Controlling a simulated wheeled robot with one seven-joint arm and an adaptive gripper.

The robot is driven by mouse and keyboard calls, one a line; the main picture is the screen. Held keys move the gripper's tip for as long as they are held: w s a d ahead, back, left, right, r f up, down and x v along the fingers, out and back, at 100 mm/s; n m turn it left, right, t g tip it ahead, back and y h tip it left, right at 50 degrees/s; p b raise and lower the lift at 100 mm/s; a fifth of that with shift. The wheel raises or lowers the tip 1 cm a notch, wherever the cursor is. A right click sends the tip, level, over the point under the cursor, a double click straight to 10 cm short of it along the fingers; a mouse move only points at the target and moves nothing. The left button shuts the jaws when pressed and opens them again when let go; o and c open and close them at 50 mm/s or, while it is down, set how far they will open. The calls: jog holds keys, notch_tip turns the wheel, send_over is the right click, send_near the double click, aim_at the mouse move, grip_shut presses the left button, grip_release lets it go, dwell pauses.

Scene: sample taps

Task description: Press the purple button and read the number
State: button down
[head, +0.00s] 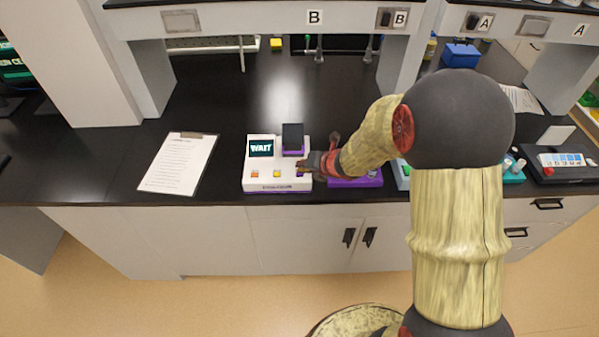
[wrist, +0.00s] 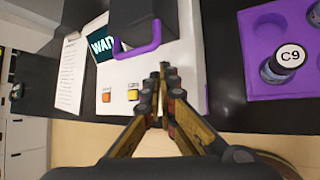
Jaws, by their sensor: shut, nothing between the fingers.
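The white device (head: 263,185) stands on the black bench, and its screen (head: 261,147) reads WAIT. The screen also shows partly in the wrist view (wrist: 101,43). An orange button (head: 255,174) and a yellow button (head: 277,174) sit in a row on its front. My gripper (head: 303,171) is shut and empty over the right end of this row. A small bit of purple shows at the fingertips in the head view; the purple button is mostly hidden by my gripper. In the wrist view the closed fingers (wrist: 163,70) cover that spot. I cannot tell whether they touch the button.
A dark block with a purple rim (head: 292,138) rises at the device's back right. A purple rack (head: 345,183) with a vial labelled C9 (wrist: 287,58) stands to the right. A clipboard (head: 180,163) lies to the left. The bench behind the device is largely clear.

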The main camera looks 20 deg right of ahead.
jog(key=shift+r, duration=0.4)
notch_tip(320, 180, up, 5)
jog(key=p, duration=0.4)
jog(key=shift+p, duration=0.3)
dwell(0.6)
